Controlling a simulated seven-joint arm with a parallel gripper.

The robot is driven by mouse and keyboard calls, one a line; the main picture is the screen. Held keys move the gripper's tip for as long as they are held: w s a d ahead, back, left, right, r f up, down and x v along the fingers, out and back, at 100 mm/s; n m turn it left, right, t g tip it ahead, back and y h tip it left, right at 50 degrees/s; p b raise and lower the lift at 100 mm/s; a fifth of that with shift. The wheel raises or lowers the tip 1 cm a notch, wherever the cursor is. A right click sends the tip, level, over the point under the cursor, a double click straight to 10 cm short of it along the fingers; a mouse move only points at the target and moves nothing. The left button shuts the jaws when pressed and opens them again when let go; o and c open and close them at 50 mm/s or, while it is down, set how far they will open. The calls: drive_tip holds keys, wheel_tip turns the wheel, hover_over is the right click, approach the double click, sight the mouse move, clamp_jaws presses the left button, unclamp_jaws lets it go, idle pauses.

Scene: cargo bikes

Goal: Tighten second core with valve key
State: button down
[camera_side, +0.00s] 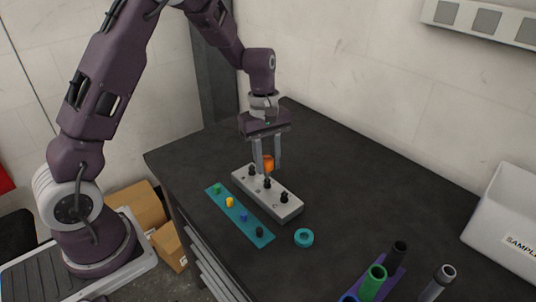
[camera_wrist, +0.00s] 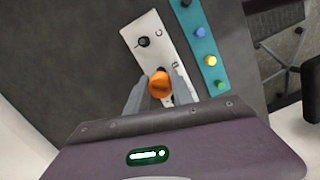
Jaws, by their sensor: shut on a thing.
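My gripper (camera_side: 266,172) points down over the pale grey valve block (camera_side: 289,212) and is shut on the orange valve key (camera_side: 268,163). In the wrist view the round key top (camera_wrist: 160,84) sits between my two fingers (camera_wrist: 159,92). The block carries three black cores: a far one (camera_side: 252,171), a middle one (camera_side: 267,184) and a near one (camera_side: 284,197). The key appears above the block close to the middle core; I cannot tell whether it touches a core. One core (camera_wrist: 143,42) shows clear of the key in the wrist view.
A teal strip (camera_side: 250,224) with green, yellow, blue and black caps lies beside the block. A teal ring (camera_side: 304,237) lies to its right. Coloured tubes (camera_side: 373,280) stand at the front right, a white sample box (camera_side: 505,222) at far right. The dark bench behind is clear.

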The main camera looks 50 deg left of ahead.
drive_tip(key=shift+s+f, duration=0.1)
drive_tip(key=shift+f, duration=1.3)
idle(2.1)
drive_tip(key=m, duration=0.7)
drive_tip(key=shift+g+y, duration=0.3)
drive_tip(key=shift+g, duration=0.1)
drive_tip(key=m, duration=0.5)
drive_tip(key=c, duration=1.1)
unclamp_jaws()
